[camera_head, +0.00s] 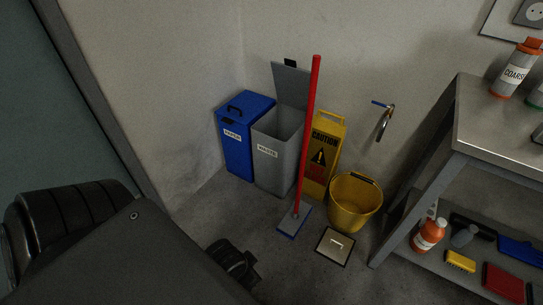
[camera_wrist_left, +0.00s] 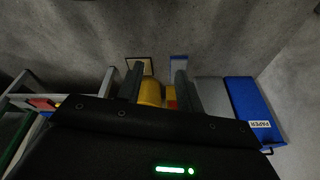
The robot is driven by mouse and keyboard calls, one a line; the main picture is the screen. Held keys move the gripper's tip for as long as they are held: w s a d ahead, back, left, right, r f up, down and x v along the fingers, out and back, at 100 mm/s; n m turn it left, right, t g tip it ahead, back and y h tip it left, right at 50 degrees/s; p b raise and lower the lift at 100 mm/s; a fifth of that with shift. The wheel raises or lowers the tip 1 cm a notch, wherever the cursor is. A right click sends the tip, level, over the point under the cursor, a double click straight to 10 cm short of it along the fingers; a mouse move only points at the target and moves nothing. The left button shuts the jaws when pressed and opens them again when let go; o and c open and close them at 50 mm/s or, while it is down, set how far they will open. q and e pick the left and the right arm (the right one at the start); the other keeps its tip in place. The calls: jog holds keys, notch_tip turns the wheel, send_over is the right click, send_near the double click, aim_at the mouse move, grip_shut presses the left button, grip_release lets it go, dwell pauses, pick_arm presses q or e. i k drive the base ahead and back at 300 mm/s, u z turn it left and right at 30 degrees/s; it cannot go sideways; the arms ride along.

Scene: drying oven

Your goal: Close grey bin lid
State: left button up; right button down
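The grey bin (camera_head: 272,160) stands on the floor by the wall corner. Its grey lid (camera_head: 290,86) is open and stands upright at the back, with a black handle at its top edge. The red mop handle crosses in front of the lid's right side. In the left wrist view, part of the grey bin (camera_wrist_left: 211,92) shows beyond my fingers; its lid cannot be made out. My left gripper (camera_wrist_left: 159,70) is open, its two fingers apart with nothing held between them. I cannot make out its fingers in the head view. My right gripper is not in view.
A closed blue bin (camera_head: 236,150) stands left of the grey one. A red-handled mop (camera_head: 306,140), yellow caution sign (camera_head: 324,150) and yellow bucket (camera_head: 354,205) crowd its right. A metal shelf table (camera_head: 490,125) stands at right.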

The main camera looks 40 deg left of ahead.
aim_at(292, 83)
jog(key=u, duration=0.55)
jog(key=i, duration=0.35)
jog(key=u, duration=0.5)
jog(key=k, duration=0.45)
jog(key=u, duration=1.35)
jog(key=i, duration=1.45)
jog(key=z, duration=0.85)
jog(key=i, duration=0.5)
jog(key=z, duration=0.5)
